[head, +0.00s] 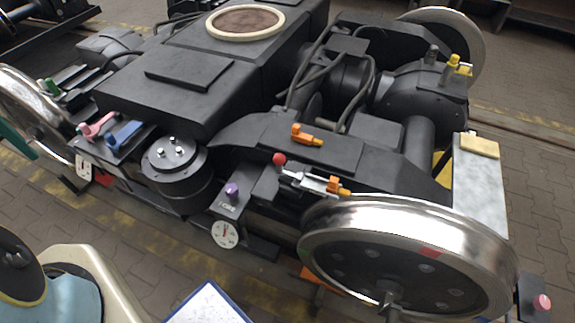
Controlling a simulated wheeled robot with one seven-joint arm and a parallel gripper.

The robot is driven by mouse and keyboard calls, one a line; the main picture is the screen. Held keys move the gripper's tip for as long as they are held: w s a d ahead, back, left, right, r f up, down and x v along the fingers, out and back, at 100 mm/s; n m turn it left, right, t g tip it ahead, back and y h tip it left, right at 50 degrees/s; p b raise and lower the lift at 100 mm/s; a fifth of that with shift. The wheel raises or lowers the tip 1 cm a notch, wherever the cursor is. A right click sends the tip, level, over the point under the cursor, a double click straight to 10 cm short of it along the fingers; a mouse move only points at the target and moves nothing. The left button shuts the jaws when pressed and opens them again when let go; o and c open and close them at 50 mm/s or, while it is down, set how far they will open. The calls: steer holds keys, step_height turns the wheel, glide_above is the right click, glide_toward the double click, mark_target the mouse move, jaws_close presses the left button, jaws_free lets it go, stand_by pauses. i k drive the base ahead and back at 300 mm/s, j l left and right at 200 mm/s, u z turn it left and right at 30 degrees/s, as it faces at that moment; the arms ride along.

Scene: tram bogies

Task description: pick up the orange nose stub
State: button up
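A small orange piece (307,135) with a short projecting end lies on the black side frame of the bogie, right of centre in the head view. I cannot tell from shape alone which one is the nose stub; the upper one looks like a separate loose piece. My gripper is not seen in this view, and nothing visible is touching either orange piece.
A large steel wheel (412,222) stands in front of the frame. A black drum (175,160), a round white dial (225,234) and a purple knob (232,190) are to the left. A beige block (479,145) lies at right. A blue-edged white panel (208,306) is at the bottom.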

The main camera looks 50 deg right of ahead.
mark_target(332, 188)
steer(key=k+j+z, duration=0.15)
steer(key=z, duration=0.35)
steer(key=k+z, duration=0.2)
steer(key=z, duration=0.25)
